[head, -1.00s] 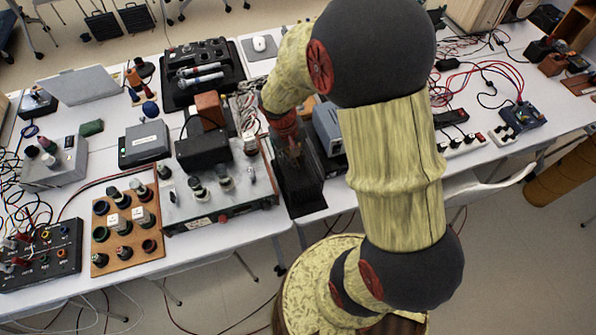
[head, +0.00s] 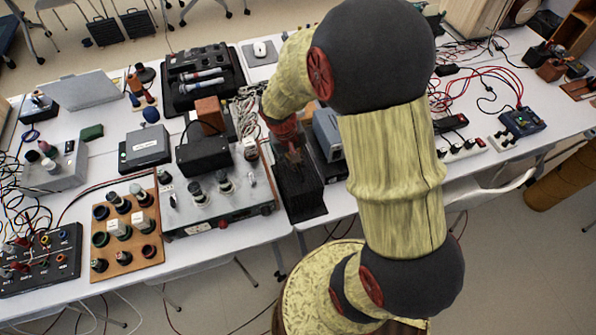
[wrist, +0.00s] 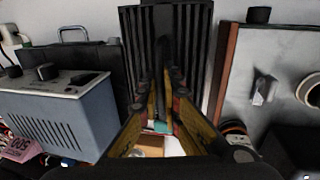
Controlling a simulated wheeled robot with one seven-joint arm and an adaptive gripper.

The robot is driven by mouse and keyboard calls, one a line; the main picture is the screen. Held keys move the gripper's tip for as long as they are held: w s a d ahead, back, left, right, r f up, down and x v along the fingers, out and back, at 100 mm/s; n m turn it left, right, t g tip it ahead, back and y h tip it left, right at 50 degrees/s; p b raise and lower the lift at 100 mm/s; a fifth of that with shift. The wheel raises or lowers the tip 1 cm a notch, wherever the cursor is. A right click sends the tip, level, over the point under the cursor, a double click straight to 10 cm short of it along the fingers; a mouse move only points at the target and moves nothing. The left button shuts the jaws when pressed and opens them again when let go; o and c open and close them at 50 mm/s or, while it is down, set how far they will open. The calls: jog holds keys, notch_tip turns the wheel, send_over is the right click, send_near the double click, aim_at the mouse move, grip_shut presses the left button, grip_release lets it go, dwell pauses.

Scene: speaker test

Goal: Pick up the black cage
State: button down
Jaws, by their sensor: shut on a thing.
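The black cage (head: 302,197) is a dark, slatted, upright box near the front edge of the white table, right of the grey metal instrument. In the wrist view the black cage (wrist: 133,45) shows its ribbed walls straight ahead. My gripper (head: 293,157) reaches down to the cage's top from behind my arm. In the wrist view the fingers of my gripper (wrist: 160,85) point into the cage and are shut on it. The exact contact is dark and hard to see. I cannot tell whether the cage's base touches the table.
The grey instrument (head: 222,207) stands close on the cage's left. A blue-grey box (head: 327,132) stands close behind on its right; in the wrist view this box (wrist: 55,120) is at left. A wooden board with knobs (head: 128,235) lies further left. Free floor lies in front.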

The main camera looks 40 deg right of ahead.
jog(key=shift+r, duration=0.1)
notch_tip(320, 180, up, 4)
jog(key=shift+s+a+f+p, duration=0.1)
jog(key=shift+p, duration=0.75)
jog(key=s+a+r+p, duration=0.3)
jog(key=s+a+r, duration=0.4)
jog(key=s+r, duration=0.2)
jog(key=shift+s+a, duration=0.4)
jog(key=shift+s, duration=0.75)
jog(key=shift+r+p, duration=0.25)
jog(key=shift+p, duration=0.15)
